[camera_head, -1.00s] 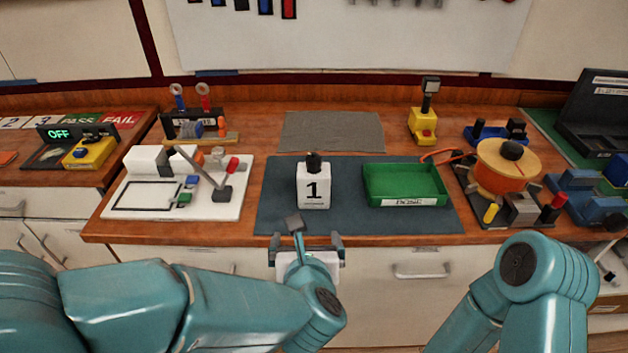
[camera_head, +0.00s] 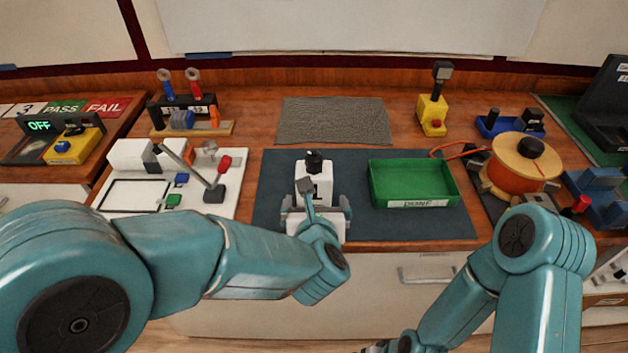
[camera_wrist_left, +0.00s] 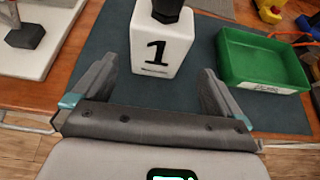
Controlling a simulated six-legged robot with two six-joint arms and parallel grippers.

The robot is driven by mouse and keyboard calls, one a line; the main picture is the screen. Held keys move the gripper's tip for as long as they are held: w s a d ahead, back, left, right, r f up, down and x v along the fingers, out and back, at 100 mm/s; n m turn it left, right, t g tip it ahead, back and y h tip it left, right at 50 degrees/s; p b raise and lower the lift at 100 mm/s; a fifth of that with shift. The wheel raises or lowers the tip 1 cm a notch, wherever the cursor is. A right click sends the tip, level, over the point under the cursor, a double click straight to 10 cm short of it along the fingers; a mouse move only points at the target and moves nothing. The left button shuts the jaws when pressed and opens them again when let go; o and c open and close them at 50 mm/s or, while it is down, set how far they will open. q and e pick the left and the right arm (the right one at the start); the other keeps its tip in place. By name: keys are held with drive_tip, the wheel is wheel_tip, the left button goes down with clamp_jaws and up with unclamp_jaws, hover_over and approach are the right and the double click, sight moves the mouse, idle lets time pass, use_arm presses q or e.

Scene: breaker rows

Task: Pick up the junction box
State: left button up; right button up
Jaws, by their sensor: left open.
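The junction box, a white block with a black "1" on its face and a black knob on top (camera_head: 314,176), stands upright on the dark blue mat (camera_head: 275,180). It also shows in the left wrist view (camera_wrist_left: 160,45), ahead of the fingers. My left gripper (camera_head: 316,208) is open at the near side of the box. In the left wrist view the two fingers (camera_wrist_left: 158,85) are spread, with the box beyond and between them, apart from both. The lower front of the box is partly hidden by the gripper in the head view. My right gripper is not clearly visible.
A green tray (camera_head: 412,203) stands right of the box on the mat. A white board with a lever (camera_head: 225,200) is at the left. An orange reel (camera_head: 520,165) stands at the right. A grey mat (camera_head: 335,118) behind is bare.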

sight(316, 197)
use_arm(q)
drive_tip(key=x, duration=0.3)
drive_tip(key=shift+w+f+p, duration=0.1)
drive_tip(key=shift+w+p, duration=0.2)
drive_tip(key=shift+w+f, duration=0.15)
drive_tip(key=shift+w, duration=0.15)
drive_tip(key=x, duration=0.1)
drive_tip(key=p+x, duration=0.1)
drive_tip(key=x, duration=0.1)
drive_tip(key=p+x, duration=0.1)
drive_tip(key=x, duration=0.1)
drive_tip(key=shift+w+a+r, duration=0.15)
drive_tip(key=shift+w+r, duration=0.05)
drive_tip(key=shift+w, duration=0.05)
drive_tip(key=shift+w+f, duration=0.1)
drive_tip(key=c, duration=1.3)
wheel_tip(316, 197, up, 20)
drive_tip(key=shift+r+p, duration=0.15)
drive_tip(key=shift+p, duration=1.05)
